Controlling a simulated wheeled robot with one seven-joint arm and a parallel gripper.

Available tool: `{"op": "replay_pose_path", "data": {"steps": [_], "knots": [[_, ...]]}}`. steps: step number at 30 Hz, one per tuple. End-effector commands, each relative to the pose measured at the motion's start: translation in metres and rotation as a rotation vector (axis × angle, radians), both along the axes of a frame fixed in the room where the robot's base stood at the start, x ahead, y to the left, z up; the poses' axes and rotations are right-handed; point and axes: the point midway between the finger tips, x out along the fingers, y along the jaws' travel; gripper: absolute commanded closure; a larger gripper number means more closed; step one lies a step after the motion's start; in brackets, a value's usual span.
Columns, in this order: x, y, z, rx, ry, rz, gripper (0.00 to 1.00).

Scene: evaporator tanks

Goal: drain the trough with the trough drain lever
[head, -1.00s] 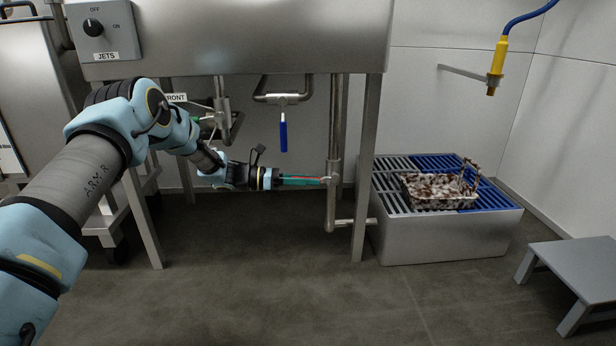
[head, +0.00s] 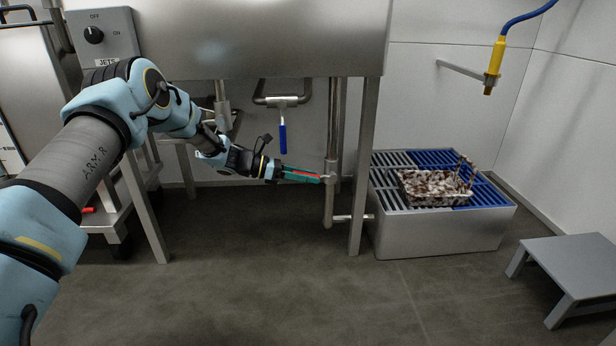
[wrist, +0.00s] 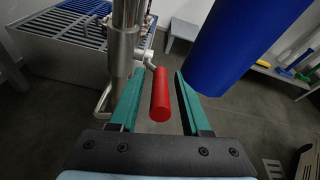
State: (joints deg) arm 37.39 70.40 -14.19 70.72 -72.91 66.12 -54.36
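The red lever handle (wrist: 160,95) juts from the valve (wrist: 146,58) on the steel drain pipe (wrist: 125,40) under the trough (head: 240,40). In the head view the red lever (head: 304,174) shows as a thin strip along my gripper's fingers. My gripper (wrist: 160,76) has its green fingers on both sides of the red handle, with a visible gap to each finger, so it is open around it. In the head view my gripper (head: 319,178) reaches right, close to the pipe. A blue lever (head: 283,135) hangs from another pipe above it.
The blue lever (wrist: 235,40) looms close on the right in the wrist view. A trough leg (head: 364,170) stands right of the pipe. A grated drain box (head: 440,238) holds a soiled basket (head: 435,186). A grey step (head: 575,262) stands at right. Floor in front is clear.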

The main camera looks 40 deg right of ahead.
Motion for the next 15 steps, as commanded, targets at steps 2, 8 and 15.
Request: {"op": "replay_pose_path", "data": {"steps": [2, 8, 15], "knots": [[0.0, 0.0, 0.0, 0.0, 0.0, 0.0, 0.48], [0.0, 0.0, 0.0, -0.001, 0.001, 0.0, 0.48], [0.017, 0.02, 0.01, 0.0, 0.0, 0.003, 0.48]]}}
